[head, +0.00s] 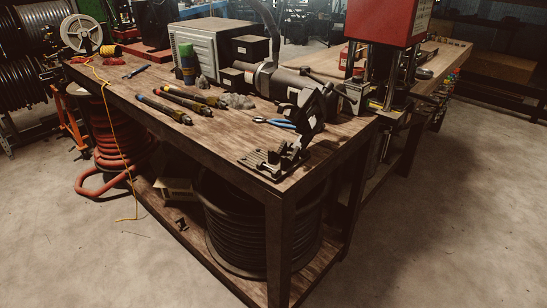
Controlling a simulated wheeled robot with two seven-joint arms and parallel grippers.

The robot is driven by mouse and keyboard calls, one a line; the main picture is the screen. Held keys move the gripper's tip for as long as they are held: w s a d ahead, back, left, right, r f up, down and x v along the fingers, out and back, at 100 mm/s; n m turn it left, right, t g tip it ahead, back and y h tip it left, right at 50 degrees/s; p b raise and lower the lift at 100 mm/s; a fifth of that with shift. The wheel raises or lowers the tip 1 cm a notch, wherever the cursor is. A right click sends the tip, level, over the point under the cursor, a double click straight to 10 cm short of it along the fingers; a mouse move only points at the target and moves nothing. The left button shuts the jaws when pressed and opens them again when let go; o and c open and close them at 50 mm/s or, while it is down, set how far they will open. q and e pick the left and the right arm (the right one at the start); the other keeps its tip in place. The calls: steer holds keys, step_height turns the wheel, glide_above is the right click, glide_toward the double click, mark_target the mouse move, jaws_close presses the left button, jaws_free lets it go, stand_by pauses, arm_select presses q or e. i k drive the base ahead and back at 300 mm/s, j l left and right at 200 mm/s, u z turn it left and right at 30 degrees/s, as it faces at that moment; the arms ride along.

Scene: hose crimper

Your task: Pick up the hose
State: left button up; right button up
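Several hose-like things show in the head view, and I cannot tell which one is the task's hose. Short dark pieces with yellow bands (163,108) lie on the wooden workbench (225,135). A thick black hose coil (262,235) sits on the bench's lower shelf. An orange hose coil (118,150) stands by the bench's left end, partly hidden by it. Black hose reels (22,88) stand at the far left. Neither of my grippers is in view.
A crimping machine with a grey cylinder (292,83), a grey cabinet (208,50) and a red press (385,20) stand at the bench's back and right. Blue-handled pliers (274,122) and a black metal fixture (280,158) lie near its front corner. The concrete floor (455,220) is clear at right.

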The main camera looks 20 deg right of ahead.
mark_target(211, 101)
steer(key=i+j+z, duration=0.1)
steer(key=i+j, duration=0.15)
steer(key=i+j+z, duration=0.1)
steer(key=i+j, duration=0.15)
steer(key=j, duration=0.2)
steer(key=i+j+z, duration=0.1)
steer(key=i+j, duration=0.15)
steer(key=j, duration=0.15)
steer(key=i+j+z, duration=0.1)
steer(key=i+j, duration=0.15)
steer(key=j, duration=0.15)
steer(key=i+j+z, duration=0.1)
steer(key=j, duration=0.3)
steer(key=i+j+z, duration=0.1)
steer(key=i+j, duration=0.2)
steer(key=j, duration=0.15)
steer(key=i+j+z, duration=0.1)
steer(key=j, duration=0.35)
steer(key=i+j+z, duration=0.1)
steer(key=j, duration=0.35)
steer(key=i+j+z, duration=0.1)
steer(key=j, duration=0.4)
steer(key=i+j, duration=0.15)
steer(key=j, duration=0.4)
steer(key=i+j+z, duration=0.15)
steer(key=j, duration=0.35)
steer(key=i+j+z, duration=0.1)
steer(key=j, duration=0.45)
steer(key=i+l, duration=0.3)
